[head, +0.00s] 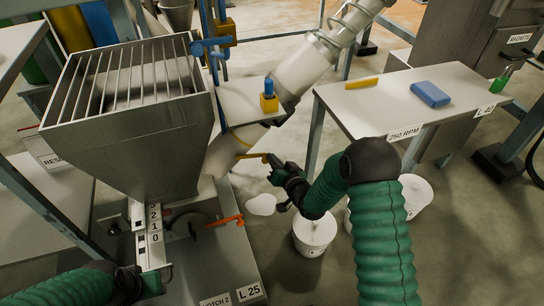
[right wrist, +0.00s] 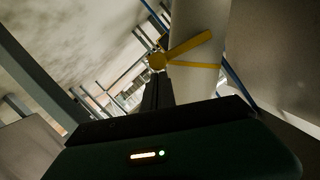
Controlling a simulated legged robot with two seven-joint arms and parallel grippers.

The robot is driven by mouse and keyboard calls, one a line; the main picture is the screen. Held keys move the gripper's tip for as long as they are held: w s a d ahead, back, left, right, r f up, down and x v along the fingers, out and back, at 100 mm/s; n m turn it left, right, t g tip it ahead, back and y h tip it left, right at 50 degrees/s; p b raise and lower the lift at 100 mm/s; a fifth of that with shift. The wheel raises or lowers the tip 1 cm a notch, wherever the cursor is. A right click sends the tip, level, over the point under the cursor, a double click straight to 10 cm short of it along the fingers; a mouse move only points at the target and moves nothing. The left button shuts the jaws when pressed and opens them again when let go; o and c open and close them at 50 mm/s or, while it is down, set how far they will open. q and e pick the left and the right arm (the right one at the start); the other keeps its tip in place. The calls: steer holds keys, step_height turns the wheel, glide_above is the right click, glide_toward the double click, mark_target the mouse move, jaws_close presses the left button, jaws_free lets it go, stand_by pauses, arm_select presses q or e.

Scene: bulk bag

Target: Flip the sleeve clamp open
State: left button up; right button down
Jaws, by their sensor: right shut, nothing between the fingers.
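The sleeve clamp is a yellow band with a yellow lever (head: 251,155) around the pale sleeve (head: 226,152) below the sloping tube. In the right wrist view the lever (right wrist: 190,45) angles up from a round pivot, apart from the band (right wrist: 197,65) except at the pivot. My right gripper (head: 277,163) is at the lever's right end; its shut, empty fingers (right wrist: 157,88) point toward the pivot. I cannot tell if they touch it. My left gripper (head: 148,283) is low at the left, far from the clamp; its fingers are not clear.
A grated steel hopper (head: 135,90) stands left of the sleeve. An orange handle (head: 225,221) sticks out below. White buckets (head: 314,232) stand on the floor near my right arm. A table (head: 385,100) at the right holds a blue block (head: 430,94) and a yellow bar (head: 361,83).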

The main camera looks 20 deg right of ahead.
steer(key=a+f+m+t+y+b, duration=0.1)
steer(key=a+f+m, duration=0.3)
steer(key=f+m, duration=0.5)
steer(key=shift+f+m+t+y+b, duration=0.2)
steer(key=shift+m+t+y+b, duration=0.2)
steer(key=shift+m+y, duration=0.35)
steer(key=shift+s+a, duration=0.1)
steer(key=shift+a, duration=0.1)
